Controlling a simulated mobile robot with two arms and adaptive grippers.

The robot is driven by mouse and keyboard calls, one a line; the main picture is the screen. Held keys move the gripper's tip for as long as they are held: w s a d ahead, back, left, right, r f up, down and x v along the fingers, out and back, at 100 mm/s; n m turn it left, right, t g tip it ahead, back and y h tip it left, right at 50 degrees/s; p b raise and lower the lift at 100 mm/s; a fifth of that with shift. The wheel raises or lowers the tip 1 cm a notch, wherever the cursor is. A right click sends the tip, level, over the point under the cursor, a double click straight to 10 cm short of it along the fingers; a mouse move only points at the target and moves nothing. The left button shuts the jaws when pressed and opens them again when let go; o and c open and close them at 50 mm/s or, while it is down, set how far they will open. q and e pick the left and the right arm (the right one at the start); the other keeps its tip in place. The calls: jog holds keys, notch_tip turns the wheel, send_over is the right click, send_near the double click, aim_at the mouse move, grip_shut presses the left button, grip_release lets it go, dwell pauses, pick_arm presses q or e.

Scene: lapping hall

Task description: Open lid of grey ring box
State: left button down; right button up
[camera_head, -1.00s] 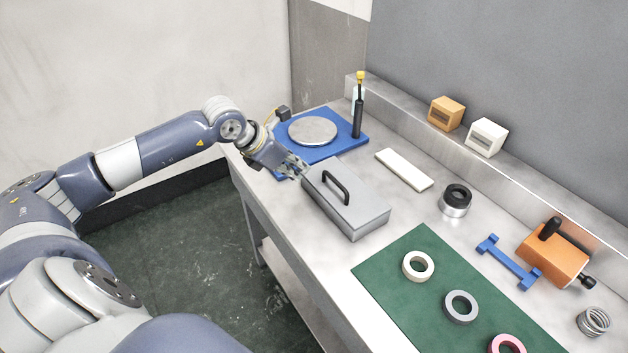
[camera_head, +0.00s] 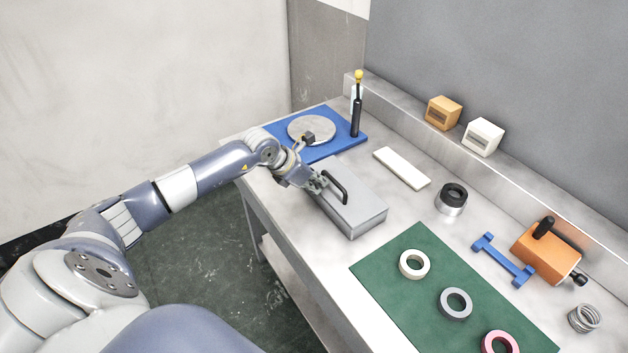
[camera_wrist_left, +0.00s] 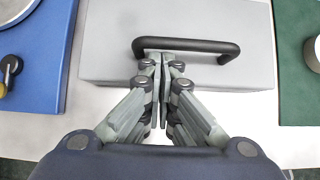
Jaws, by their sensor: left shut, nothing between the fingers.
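The grey ring box (camera_head: 359,212) stands on the bench with its lid down. It has a black bar handle (camera_head: 336,188) on the lid. In the left wrist view the box (camera_wrist_left: 105,45) fills the upper middle, with the handle (camera_wrist_left: 215,47) across it. My left gripper (camera_head: 322,183) is at the lid's left part, by the handle. Its fingers are shut and empty, and in the left wrist view the fingertips (camera_wrist_left: 166,58) overlap the handle's near side. I cannot tell whether they touch it. My right gripper is not in view.
A green mat (camera_head: 385,269) with several rings is in front. The bench between is clear.

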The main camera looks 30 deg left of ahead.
pick_arm(q)
jog(key=shift+w+r+p, duration=0.15)
jog(key=shift+r+p, duration=0.15)
jog(key=shift+r, duration=0.15)
